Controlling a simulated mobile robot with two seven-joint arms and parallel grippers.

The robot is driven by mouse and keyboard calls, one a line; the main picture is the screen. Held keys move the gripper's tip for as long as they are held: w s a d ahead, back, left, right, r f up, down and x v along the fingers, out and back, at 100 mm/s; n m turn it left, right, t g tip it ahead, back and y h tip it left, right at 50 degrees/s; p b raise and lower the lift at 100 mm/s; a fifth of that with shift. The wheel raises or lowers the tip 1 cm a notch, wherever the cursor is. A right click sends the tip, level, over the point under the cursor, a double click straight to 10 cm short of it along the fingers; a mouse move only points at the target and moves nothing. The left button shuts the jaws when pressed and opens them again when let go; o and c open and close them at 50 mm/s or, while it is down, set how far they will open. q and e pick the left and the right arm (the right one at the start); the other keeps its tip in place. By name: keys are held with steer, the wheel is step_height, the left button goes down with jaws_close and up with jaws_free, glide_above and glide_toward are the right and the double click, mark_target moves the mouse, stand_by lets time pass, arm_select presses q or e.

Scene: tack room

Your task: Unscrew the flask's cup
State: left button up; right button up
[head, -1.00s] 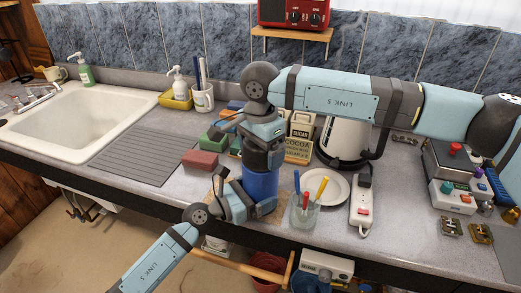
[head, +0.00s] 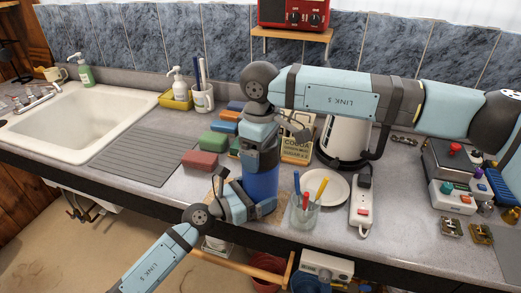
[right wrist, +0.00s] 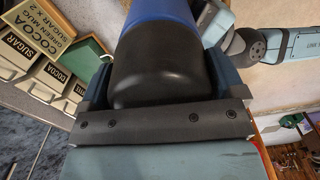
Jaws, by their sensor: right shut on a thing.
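The flask (head: 261,184) stands upright near the counter's front edge, with a blue body. Its black cup (right wrist: 162,68) faces me in the right wrist view, the blue body beyond it. My right gripper (head: 260,158) points straight down over the flask's top and is shut on the cup, one finger on each side. In the head view the gripper hides most of the cup. My left gripper (head: 252,202) comes in low from the left and is closed around the blue body. Whether the cup has lifted off the body, I cannot tell.
A glass of coloured pens (head: 304,212), a white plate (head: 334,188) and a power strip (head: 362,208) stand close on the right.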

steer(key=o, duration=0.8)
steer(key=shift+c, duration=0.2)
